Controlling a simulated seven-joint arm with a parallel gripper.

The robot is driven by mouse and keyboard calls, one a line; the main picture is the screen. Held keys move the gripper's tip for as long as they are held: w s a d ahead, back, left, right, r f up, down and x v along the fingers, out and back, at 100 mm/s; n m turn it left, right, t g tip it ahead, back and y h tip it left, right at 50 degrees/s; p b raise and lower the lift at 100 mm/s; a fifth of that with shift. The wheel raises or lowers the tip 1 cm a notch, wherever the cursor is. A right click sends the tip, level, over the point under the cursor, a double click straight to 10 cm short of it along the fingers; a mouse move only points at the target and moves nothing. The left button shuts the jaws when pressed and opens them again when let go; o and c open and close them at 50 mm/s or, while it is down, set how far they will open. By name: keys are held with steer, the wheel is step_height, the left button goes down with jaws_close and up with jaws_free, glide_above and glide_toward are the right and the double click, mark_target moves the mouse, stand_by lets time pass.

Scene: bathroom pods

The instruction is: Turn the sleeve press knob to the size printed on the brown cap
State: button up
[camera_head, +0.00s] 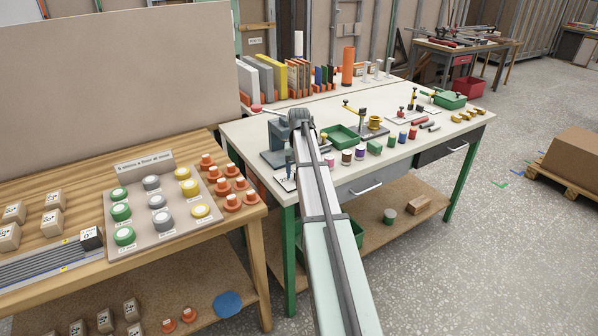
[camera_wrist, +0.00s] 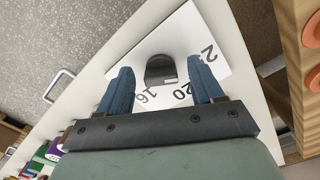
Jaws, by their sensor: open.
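The sleeve press (camera_head: 275,158) is a blue-grey machine at the near left corner of the white-topped bench. Its dark knob (camera_wrist: 160,68) sits on a white dial plate (camera_wrist: 188,35) in the wrist view. The plate shows 16, 20 and a partly hidden number starting with 2. My gripper (camera_wrist: 160,88) is open, its blue fingers on either side of the knob and apart from it. My gripper is small and partly hidden beside the press in the head view. A brownish cap (camera_head: 347,157) stands in the row of small coloured pieces; its print is too small to read.
Several coloured pieces, a green tray (camera_head: 341,136) and small fixtures stand right of my arm. A wooden table (camera_head: 150,262) at left holds a board (camera_head: 143,237) of green, grey and yellow caps, with orange pieces beside it. A drawer handle (camera_wrist: 58,86) shows in the wrist view.

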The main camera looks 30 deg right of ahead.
steer(key=shift+r, duration=0.1)
step_height(320, 180, up, 14)
steer(key=shift+f, duration=0.2)
stand_by(0.5)
stand_by(0.4)
